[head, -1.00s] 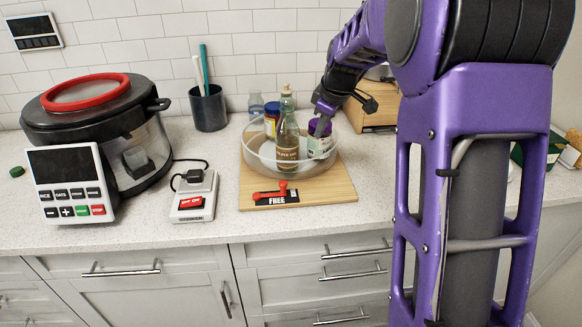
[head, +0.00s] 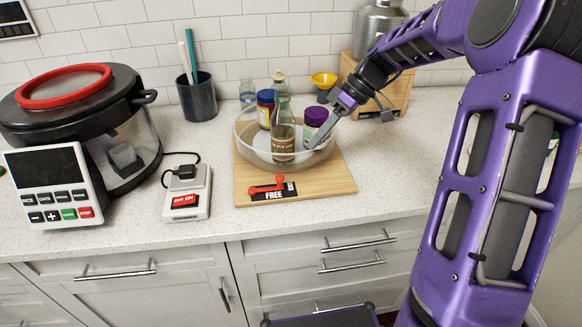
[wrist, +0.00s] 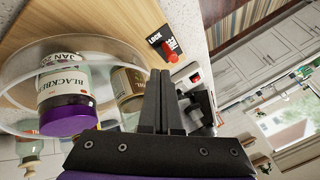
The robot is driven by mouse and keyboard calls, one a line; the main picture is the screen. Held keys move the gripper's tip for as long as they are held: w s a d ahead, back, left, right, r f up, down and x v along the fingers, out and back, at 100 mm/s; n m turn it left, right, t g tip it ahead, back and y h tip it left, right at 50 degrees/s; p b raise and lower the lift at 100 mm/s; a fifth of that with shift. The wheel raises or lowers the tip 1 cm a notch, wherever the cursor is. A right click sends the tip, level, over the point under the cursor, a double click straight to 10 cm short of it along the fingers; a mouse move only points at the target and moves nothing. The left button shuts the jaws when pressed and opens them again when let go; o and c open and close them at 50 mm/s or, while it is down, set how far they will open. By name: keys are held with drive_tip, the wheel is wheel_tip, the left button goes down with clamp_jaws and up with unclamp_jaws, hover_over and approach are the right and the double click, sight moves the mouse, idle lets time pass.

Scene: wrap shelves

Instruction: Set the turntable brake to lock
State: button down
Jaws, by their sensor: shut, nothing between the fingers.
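The turntable is a clear round tray (head: 243,150) on a wooden board (head: 325,185). Its brake is a red lever (head: 268,187) on a black label plate at the board's front edge; the lever also shows in the wrist view (wrist: 171,57). FREE reads clearly in the head view and LOCK in the wrist view (wrist: 154,39). I cannot tell for sure which word the lever points at. My gripper (head: 316,145) is shut and empty, with its fingertips by the tray's right front rim, near the purple-lidded jar (head: 315,117), apart from the lever.
The tray holds a green bottle (head: 284,135) and several jars. A switch box (head: 187,193) with a red switch stands left of the board, beside a large lidded cooker (head: 75,110). The countertop in front of the board is clear.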

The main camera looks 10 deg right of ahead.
drive_tip(key=x, duration=1)
drive_tip(key=shift+b, duration=0.35)
